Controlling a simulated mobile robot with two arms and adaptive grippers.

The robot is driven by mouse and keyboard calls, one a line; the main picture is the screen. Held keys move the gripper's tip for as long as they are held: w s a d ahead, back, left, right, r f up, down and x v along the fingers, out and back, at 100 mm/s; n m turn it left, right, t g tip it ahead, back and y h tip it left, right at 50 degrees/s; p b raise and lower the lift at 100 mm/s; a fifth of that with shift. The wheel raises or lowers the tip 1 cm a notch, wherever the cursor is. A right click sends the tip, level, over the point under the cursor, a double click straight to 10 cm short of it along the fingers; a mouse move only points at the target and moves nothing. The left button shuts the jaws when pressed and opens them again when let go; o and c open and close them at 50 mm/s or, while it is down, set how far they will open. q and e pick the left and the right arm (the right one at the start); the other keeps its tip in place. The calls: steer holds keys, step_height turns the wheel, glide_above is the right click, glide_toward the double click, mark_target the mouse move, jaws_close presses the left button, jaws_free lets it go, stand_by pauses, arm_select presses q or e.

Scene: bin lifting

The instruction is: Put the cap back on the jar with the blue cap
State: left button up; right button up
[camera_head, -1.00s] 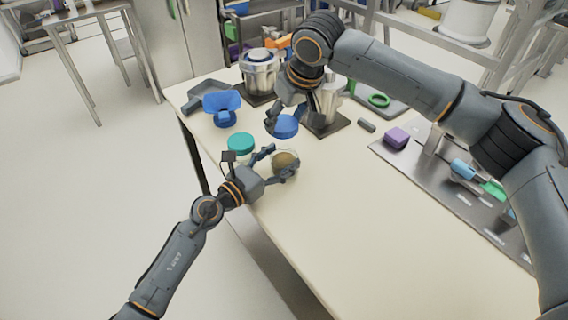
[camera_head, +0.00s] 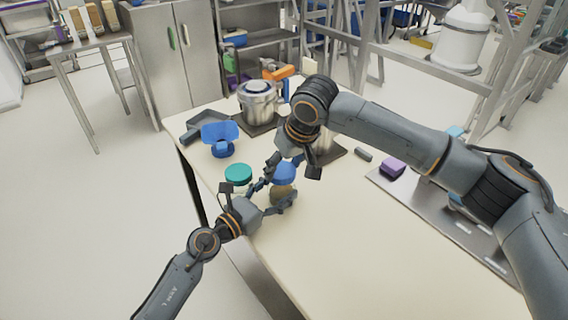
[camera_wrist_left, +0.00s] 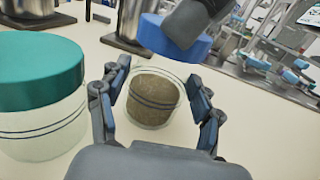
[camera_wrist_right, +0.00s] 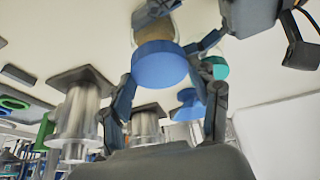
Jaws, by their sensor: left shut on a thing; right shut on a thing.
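The open clear jar with brown contents (camera_head: 281,195) stands on the table, between the fingers of my left gripper (camera_head: 279,198). The left wrist view shows the jar (camera_wrist_left: 153,98) upright, with a finger on each side. The blue cap (camera_head: 284,175) is in my right gripper (camera_head: 289,163), just above the jar. In the left wrist view the cap (camera_wrist_left: 172,38) looks slightly tilted and apart from the rim, toward the jar's far right side. In the right wrist view the cap (camera_wrist_right: 160,68) sits between the fingers and partly hides the jar (camera_wrist_right: 155,32).
A jar with a teal cap (camera_head: 238,174) stands close beside my left gripper. A blue funnel-like piece (camera_head: 221,138) and a metal pot (camera_head: 258,100) are behind. A purple block (camera_head: 393,167) lies on the metal plate at right. The front table area is clear.

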steer(key=shift+f, duration=0.9)
steer(key=shift+f, duration=0.6)
steer(key=o, duration=1.2)
steer(key=v, duration=1.2)
steer(key=shift+w, duration=0.1)
